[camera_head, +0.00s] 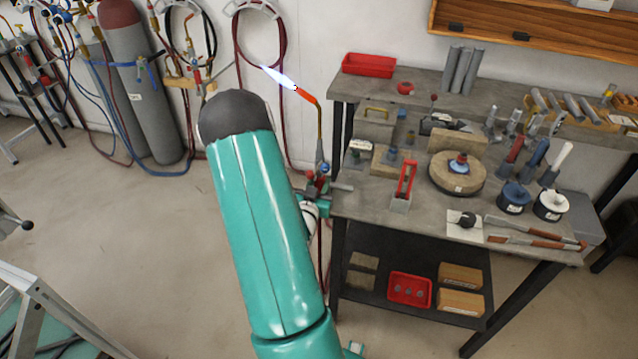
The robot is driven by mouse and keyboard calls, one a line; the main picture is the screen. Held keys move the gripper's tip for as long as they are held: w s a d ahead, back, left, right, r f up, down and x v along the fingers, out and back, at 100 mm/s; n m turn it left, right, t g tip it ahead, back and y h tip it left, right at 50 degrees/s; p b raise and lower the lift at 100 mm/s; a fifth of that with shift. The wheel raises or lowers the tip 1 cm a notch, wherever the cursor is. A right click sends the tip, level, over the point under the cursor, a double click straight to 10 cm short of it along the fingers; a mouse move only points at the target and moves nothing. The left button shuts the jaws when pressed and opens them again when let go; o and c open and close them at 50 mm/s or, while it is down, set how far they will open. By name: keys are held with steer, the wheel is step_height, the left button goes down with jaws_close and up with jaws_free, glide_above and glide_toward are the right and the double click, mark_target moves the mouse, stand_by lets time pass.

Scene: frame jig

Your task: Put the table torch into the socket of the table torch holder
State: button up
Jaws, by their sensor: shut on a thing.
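The table torch (321,135) has a thin bent brass neck and a reddish tip, with a bright blue-white flame pointing up and left. My gripper (322,188) is shut on the torch's lower body and holds it upright at the table's left edge. My teal arm hides part of the gripper and hand. A small grey block with an upright red frame (404,182) stands on the table to the right of the gripper; it may be the table torch holder. Its socket cannot be made out clearly. The torch is apart from it.
The workbench (400,228) is crowded: a round plate (457,173), blocks, two round tins (514,197), tools and a red tray (368,65). A lower shelf holds boxes. Gas cylinders (143,85) and hoses stand at the left wall.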

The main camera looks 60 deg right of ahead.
steer(key=shift+f, duration=0.15)
steer(key=o, duration=1.1)
steer(key=shift+o, duration=0.2)
steer(key=shift+a, duration=0.15)
